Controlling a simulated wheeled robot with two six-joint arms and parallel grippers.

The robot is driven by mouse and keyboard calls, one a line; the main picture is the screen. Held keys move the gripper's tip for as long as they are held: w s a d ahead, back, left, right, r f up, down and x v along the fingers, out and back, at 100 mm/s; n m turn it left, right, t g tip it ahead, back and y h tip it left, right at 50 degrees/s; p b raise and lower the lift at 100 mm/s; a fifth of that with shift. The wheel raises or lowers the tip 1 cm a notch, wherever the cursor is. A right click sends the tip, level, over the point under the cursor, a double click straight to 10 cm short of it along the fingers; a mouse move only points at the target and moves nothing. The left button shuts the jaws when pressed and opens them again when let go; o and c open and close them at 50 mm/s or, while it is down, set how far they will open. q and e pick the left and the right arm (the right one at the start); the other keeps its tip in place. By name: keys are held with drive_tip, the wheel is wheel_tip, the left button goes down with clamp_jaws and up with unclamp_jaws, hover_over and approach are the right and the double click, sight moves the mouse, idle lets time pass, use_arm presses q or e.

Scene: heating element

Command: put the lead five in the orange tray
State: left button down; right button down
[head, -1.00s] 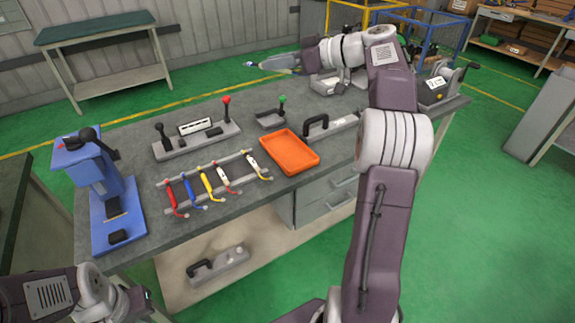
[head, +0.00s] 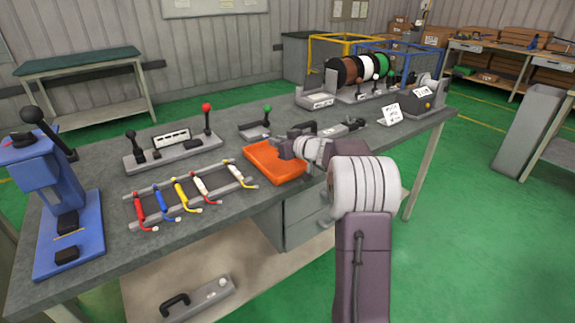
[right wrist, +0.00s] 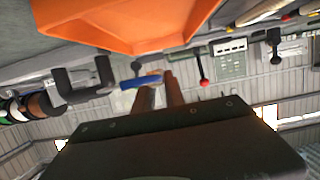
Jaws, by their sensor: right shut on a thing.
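The orange tray (head: 262,165) lies on the bench right of the lead rack; its underside or wall fills the top of the right wrist view (right wrist: 125,25). My right gripper (head: 284,150) is over the tray's right side in the head view, with its fingertips hard to make out. In the right wrist view the right gripper (right wrist: 158,82) is shut on a small blue piece (right wrist: 138,82); I cannot tell which lead it is. Several leads lie across the rack: red (head: 139,206), blue (head: 160,202), yellow (head: 182,191) and white ones (head: 236,170). My left gripper is out of view.
A blue lever press (head: 45,180) stands at the bench's left. A grey fixture with levers (head: 172,152) sits behind the rack, and a green-knobbed fixture (head: 258,129) behind the tray. Wire spools (head: 365,68) stand at the far right. The bench's front left strip is clear.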

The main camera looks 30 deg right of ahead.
sight(291, 167)
drive_tip(key=s+d+f, duration=0.2)
drive_tip(key=d, duration=0.1)
drive_tip(key=shift+s+f, duration=0.2)
drive_tip(key=shift+s, duration=0.2)
wheel_tip(291, 167, down, 4)
drive_tip(key=shift+f+b, duration=0.1)
drive_tip(key=shift+b, duration=0.25)
drive_tip(key=shift+f+b, duration=0.15)
drive_tip(key=shift+b, duration=0.25)
drive_tip(key=c, duration=1.7)
unclamp_jaws()
drive_tip(key=shift+r, duration=0.2)
